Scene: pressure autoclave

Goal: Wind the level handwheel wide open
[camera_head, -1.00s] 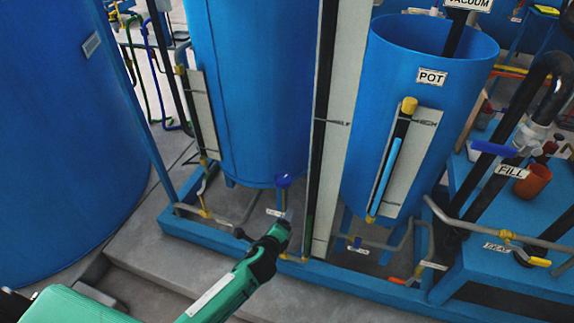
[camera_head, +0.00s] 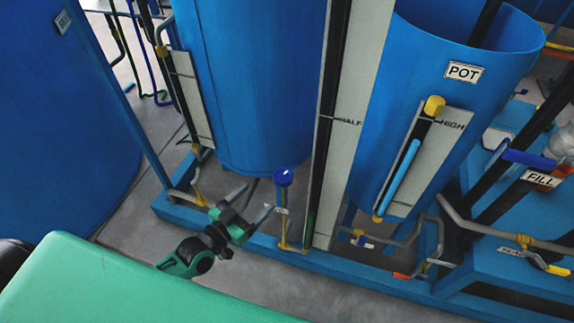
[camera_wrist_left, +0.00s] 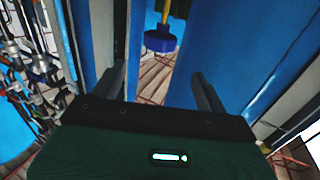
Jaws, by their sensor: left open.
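A small blue handwheel (camera_head: 283,177) sits on top of a yellow upright pipe, below and in front of the middle blue tank. A small label beside its pipe is too small to read. In the left wrist view the handwheel (camera_wrist_left: 160,41) shows beyond the fingers, roughly between their lines and hanging from the yellow stem in that picture. My left gripper (camera_head: 258,198) is open and empty, just left of and slightly below the handwheel, apart from it. Its two fingers (camera_wrist_left: 158,72) are spread in the wrist view. My right gripper is out of view.
A blue frame rail (camera_head: 265,246) runs along the floor under the tanks. A tall gauge board (camera_head: 345,105) stands right of the handwheel. The POT tank (camera_head: 385,120) and FILL pipework (camera_head: 540,178) are further right. Bare floor (camera_head: 235,272) lies in front.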

